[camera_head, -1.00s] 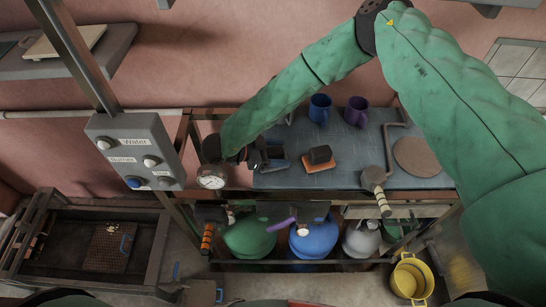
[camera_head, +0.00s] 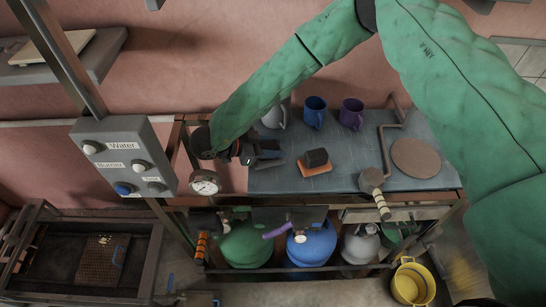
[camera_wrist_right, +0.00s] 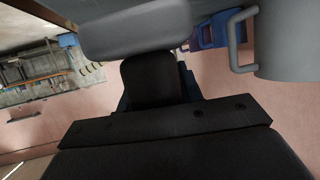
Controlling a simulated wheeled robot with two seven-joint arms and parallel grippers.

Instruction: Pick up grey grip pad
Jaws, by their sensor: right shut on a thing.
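My right gripper (camera_head: 268,150) comes in from above over the left part of the blue-grey worktop. It is shut on the grey grip pad, which shows in the right wrist view (camera_wrist_right: 135,34) as a rounded light-grey block across the fingertips. In the head view, a flat dark-grey strip (camera_head: 270,164) shows just below the fingers; I cannot tell whether the pad touches the worktop. My left gripper is not in view.
Grey (camera_head: 274,117), blue (camera_head: 314,112) and purple (camera_head: 351,114) mugs stand behind. A gauge (camera_head: 205,183) and a control box (camera_head: 124,158) are at left. The worktop's right holds a round brown plate (camera_head: 415,158).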

